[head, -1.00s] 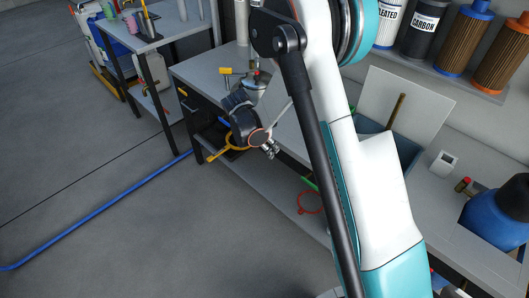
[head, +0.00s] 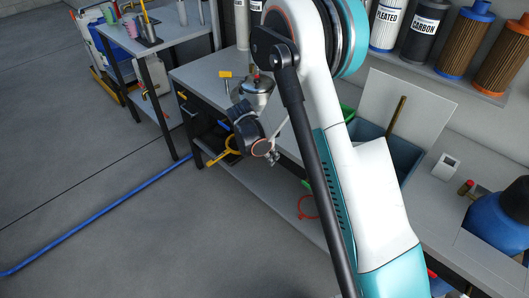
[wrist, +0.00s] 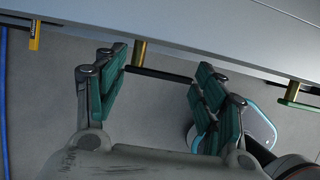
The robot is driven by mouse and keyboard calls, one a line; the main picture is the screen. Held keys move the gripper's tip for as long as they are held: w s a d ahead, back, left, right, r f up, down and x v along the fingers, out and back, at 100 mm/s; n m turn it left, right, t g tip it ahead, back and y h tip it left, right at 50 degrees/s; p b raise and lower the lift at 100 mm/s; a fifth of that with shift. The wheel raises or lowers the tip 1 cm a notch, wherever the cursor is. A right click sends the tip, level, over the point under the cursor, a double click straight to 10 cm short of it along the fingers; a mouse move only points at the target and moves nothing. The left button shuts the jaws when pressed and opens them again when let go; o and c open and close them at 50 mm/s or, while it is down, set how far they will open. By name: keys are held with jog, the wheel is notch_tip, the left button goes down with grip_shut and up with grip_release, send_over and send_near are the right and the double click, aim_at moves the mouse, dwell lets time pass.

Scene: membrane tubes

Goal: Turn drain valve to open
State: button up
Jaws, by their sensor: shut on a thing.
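My gripper (wrist: 158,90) shows in the wrist view with its two teal-padded fingers on either side of a black lever handle (wrist: 160,75). The lever spans the gap between the pads. It sits at the lower end of a short brass stem (wrist: 139,52) under the edge of the grey bench. The pads appear to press on the lever's two ends, though the exact contact is partly hidden. In the head view my gripper (head: 272,158) is small at the bench's front edge, and the valve cannot be made out there.
A green-handled valve (wrist: 290,95) hangs to the right under the bench, and a yellow tag or handle (wrist: 35,36) to the left. A metal canister (head: 256,88) stands on the bench (head: 205,72) behind my wrist. A red ring (head: 307,207) is below.

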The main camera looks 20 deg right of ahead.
jog(key=shift+s+d+f+m+t+y, duration=0.1)
jog(key=shift+f+m+t+y, duration=0.25)
jog(key=shift+t, duration=0.45)
jog(key=shift+s+d+f+m+t+y, duration=0.15)
jog(key=shift+t+y, duration=0.3)
jog(key=shift+t, duration=0.35)
jog(key=shift+s+a+f+m+t+y, duration=0.1)
jog(key=shift+f+t+y, duration=0.25)
jog(key=shift+t, duration=0.45)
jog(key=shift+r, duration=0.1)
jog(key=o, duration=1.1)
jog(key=shift+c, duration=0.2)
jog(key=v, duration=1.2)
jog(key=shift+d, duration=0.2)
